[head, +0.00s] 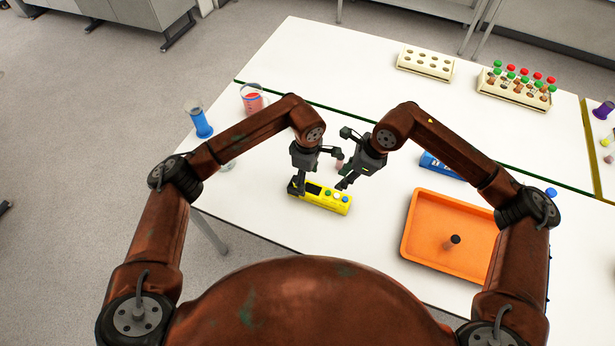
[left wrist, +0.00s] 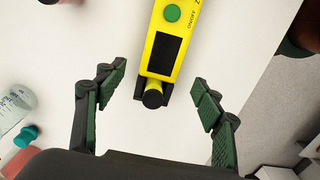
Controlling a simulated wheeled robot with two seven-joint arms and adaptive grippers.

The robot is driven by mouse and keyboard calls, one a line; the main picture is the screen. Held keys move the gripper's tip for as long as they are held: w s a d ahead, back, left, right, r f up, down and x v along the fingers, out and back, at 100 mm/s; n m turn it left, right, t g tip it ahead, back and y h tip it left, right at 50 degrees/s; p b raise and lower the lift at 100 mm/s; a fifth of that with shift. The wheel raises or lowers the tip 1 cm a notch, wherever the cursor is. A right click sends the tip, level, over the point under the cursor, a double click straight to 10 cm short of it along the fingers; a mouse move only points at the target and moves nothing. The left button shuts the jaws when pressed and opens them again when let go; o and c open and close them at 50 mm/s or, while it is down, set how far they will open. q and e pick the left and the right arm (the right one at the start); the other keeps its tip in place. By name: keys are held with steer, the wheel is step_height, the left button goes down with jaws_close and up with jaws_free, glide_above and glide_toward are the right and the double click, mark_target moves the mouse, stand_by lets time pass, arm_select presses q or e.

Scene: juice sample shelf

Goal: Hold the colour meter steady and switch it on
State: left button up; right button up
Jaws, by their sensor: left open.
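My left gripper (head: 318,168) is open at the meter's left end. In the left wrist view its fingers (left wrist: 159,80) stand on either side of the meter's end, with gaps on both sides. My right gripper (head: 345,158) has its fingers spread, with one fingertip near the meter's buttons. I see nothing held in it.
An orange tray (head: 415,228) holding a dark object stands right of the meter. A blue box (head: 436,165) lies behind the tray. Racks (head: 425,65) stand at the back. The table's front edge is close.

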mark_target(307, 187)
arm_select(q)
step_height(307, 187, down, 7)
steer(key=shift+f, duration=0.2)
steer(key=shift+c, duration=0.2)
steer(key=c, duration=1.4)
steer(key=shift+c, duration=0.7)
arm_select(e)
jaws_close()
